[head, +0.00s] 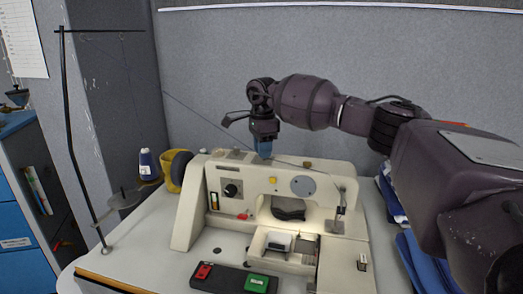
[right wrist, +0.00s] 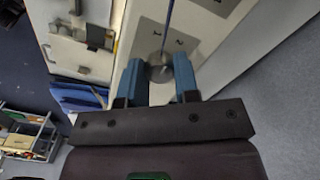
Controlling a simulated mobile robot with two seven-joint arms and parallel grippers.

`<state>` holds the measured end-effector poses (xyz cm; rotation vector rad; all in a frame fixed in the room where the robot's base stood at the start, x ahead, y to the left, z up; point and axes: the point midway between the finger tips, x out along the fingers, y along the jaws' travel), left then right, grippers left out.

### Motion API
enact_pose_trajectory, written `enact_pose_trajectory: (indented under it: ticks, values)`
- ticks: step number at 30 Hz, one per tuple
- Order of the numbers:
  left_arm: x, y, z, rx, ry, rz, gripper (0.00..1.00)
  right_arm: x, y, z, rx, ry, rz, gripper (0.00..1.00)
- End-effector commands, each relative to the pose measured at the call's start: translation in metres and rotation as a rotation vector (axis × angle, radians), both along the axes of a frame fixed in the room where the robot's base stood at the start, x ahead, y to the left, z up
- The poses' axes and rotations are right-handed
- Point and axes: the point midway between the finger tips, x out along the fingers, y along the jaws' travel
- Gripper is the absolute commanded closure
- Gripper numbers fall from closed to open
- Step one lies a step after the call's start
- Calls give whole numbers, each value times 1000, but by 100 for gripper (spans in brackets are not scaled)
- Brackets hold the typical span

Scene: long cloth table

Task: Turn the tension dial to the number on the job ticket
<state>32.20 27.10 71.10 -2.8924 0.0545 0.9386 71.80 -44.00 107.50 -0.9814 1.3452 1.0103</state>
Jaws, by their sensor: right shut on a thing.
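The pale sewing machine (head: 200,215) stands on a white table. A black round dial (head: 232,189) with a light mark is on its front face; its setting is too small to read. My right gripper (head: 264,150) points down at the machine's top. In the right wrist view its blue fingers (right wrist: 158,75) are shut on a round grey metal knob (right wrist: 160,66) there; I cannot tell if this is the tension dial. A printed sheet (head: 22,40) hangs on the wall at the left; its text is unreadable, and I cannot tell whether it is the job ticket. My left gripper is not in view.
A box with a red button (head: 203,271) and a green button (head: 256,283) lies in front. Blue folded cloth (head: 425,262) lies at the right.

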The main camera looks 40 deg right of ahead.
Motion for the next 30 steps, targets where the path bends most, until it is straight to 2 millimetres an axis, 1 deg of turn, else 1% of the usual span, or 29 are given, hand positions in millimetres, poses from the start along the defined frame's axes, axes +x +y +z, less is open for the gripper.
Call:
enact_pose_trajectory:
  ticks: [1, 6, 15, 21, 30]
  values:
    - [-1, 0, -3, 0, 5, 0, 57, 0, 0, -3, 0, 3, 44, 94]
    - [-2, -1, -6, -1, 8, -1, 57, 0, 0, -3, 0, 3, 199, 94]
    - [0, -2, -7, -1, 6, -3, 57, 0, 0, -2, -1, 2, 410, 94]
    - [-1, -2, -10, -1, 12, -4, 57, 0, 0, -1, 0, 1, 495, 94]
    - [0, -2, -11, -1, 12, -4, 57, 0, 0, 0, 0, 0, 540, 94]
